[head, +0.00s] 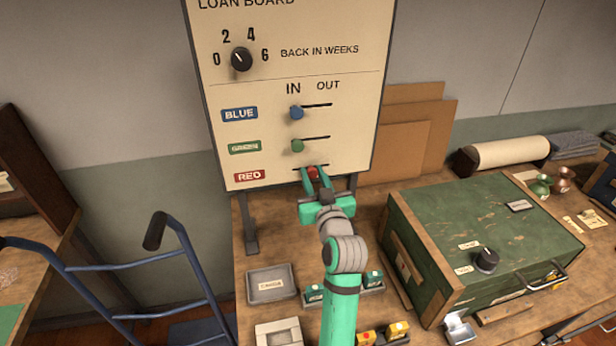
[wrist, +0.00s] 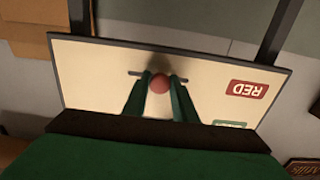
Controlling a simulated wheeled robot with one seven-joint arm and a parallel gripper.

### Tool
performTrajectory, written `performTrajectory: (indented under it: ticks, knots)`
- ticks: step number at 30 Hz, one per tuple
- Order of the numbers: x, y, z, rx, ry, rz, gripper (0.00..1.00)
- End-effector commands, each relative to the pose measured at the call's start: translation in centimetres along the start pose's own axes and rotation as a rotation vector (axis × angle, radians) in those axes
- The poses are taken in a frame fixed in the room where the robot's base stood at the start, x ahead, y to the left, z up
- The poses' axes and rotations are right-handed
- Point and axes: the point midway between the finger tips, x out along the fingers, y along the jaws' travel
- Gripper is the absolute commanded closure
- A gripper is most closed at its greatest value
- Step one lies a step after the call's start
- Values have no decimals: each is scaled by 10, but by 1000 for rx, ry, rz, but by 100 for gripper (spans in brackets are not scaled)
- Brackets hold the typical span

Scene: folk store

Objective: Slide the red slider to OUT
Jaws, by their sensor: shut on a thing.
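The red slider (head: 313,172) is a small round knob on a short dark slot in the bottom row of the loan board (head: 350,60), beside the RED label (head: 249,176). Part of the slot is hidden by the fingers.
The blue slider (head: 297,113) and green slider (head: 297,146) sit above, both at IN. A dial (head: 241,59) is higher up. A green chest (head: 480,235) stands right on the table; a grey tray (head: 271,284) and small boxes lie below the board.

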Motion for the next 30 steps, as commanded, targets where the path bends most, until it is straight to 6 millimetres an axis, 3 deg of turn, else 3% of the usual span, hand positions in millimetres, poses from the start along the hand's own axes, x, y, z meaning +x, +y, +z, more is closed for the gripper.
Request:
performTrajectory:
  ticks: [24, 25, 27, 30]
  knots:
    - [0, 40, -1, -1, 1, 0, 84]
    - [0, 40, 0, -1, 1, -1, 68]
    - [0, 40, 0, -1, 0, -1, 51]
    - [1, 38, 0, -1, 0, -2, 47]
